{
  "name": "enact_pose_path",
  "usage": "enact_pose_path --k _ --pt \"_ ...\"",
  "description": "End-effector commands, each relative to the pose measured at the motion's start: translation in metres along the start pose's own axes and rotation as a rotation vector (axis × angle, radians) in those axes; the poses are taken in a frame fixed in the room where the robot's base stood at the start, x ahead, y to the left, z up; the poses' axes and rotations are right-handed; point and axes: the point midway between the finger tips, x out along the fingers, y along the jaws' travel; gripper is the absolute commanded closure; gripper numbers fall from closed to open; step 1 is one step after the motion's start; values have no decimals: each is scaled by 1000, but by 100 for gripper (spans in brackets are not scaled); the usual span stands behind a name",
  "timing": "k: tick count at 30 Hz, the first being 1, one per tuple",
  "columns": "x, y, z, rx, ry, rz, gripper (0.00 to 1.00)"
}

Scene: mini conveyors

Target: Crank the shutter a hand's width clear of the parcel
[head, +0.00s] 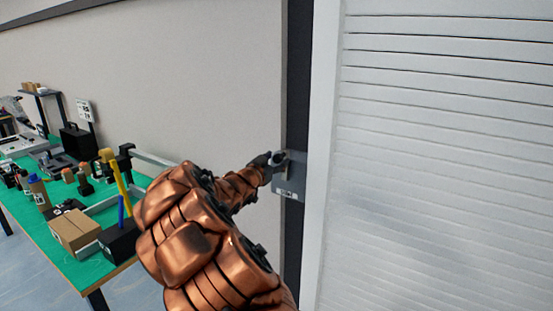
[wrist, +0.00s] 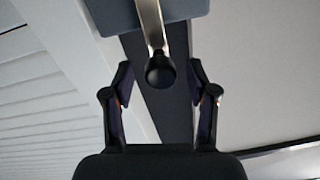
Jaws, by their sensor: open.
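The shutter (head: 440,170) is a white slatted panel filling the right of the head view; its lower edge is out of view. It also shows at the left of the wrist view (wrist: 40,110). A grey crank box (head: 290,182) is mounted on the dark post left of the shutter frame. In the wrist view, a metal crank arm (wrist: 152,25) ends in a dark round knob (wrist: 160,72). My gripper (wrist: 160,95) is open, with its fingers on either side below the knob, which lies between and just beyond the tips. In the head view, my gripper (head: 268,165) is at the crank box. No parcel is visible by the shutter.
A green-topped workbench (head: 60,225) at the left carries a cardboard box (head: 75,232), a black bin (head: 120,240) and several tools. A plain beige wall (head: 200,70) runs behind it. A white frame (head: 322,150) borders the shutter.

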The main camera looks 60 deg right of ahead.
Motion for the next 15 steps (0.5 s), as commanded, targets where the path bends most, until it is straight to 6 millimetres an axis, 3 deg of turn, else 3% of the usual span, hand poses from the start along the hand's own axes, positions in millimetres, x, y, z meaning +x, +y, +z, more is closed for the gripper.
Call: enact_pose_path --k 15 --pt "8 0 1 0 -3 -1 44"
